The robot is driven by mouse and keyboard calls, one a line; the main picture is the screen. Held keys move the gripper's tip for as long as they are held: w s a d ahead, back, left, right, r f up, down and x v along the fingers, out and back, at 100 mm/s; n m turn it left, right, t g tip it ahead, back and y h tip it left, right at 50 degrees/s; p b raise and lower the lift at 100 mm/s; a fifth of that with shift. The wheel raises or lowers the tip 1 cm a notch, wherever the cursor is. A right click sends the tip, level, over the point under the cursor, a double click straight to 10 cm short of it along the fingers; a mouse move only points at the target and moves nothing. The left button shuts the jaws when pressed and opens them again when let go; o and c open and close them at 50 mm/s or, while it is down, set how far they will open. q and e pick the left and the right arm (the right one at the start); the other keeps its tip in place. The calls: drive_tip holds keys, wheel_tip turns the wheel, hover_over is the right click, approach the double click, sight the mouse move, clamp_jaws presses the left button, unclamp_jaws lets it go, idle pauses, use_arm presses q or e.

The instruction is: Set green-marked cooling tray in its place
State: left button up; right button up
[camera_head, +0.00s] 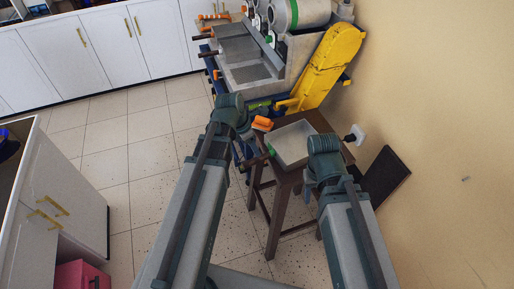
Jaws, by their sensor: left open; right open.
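The cooling tray (293,143) is a shallow pale rectangular pan lying on a dark brown wooden stool (284,178). A green mark (270,150) shows at its left side, by a dark handle (251,163) pointing left. My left arm comes up on the left of the stool and my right arm on the right. My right arm's joint covers the tray's near right side. I cannot make out either gripper; only the upper arm links and joints show.
A steel roasting machine (292,50) with a green-banded drum stands at the back. A yellow chute (327,66) is beside it. An orange piece (262,123) is near the tray. White cabinets (55,62) line the back left. A dark panel (385,177) leans at the right wall.

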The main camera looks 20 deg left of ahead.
use_arm(q)
drive_tip(key=shift+f, duration=0.1)
drive_tip(key=b+x, duration=0.8)
drive_tip(key=shift+c, duration=0.6)
clamp_jaws()
idle(0.7)
